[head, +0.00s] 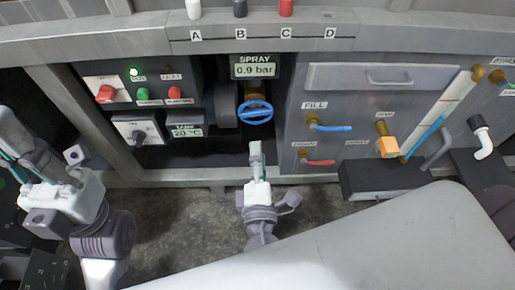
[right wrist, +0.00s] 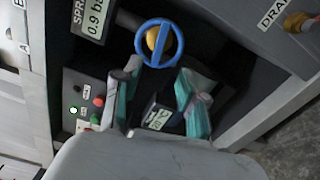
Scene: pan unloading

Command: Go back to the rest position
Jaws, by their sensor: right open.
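My right gripper (head: 256,153) is in the middle of the head view, below the blue handwheel (head: 255,112) and apart from it in the picture. In the right wrist view its two teal-padded fingers (right wrist: 157,95) stand apart with nothing between them. The blue handwheel (right wrist: 159,43) shows beyond the fingertips there. My left gripper (head: 14,170) is at the left edge of the head view, low in front of the panel. Its fingers are partly cut off and I cannot tell their opening.
The spray display (head: 255,71) reads 0.9 bar. Left are red and green buttons and a rotary switch (head: 137,131). Right are a blue fill lever (head: 334,128), a red lever (head: 319,162) and an orange knob (head: 388,146). A counter edge (head: 120,44) runs above. Grey floor (head: 180,215) is clear.

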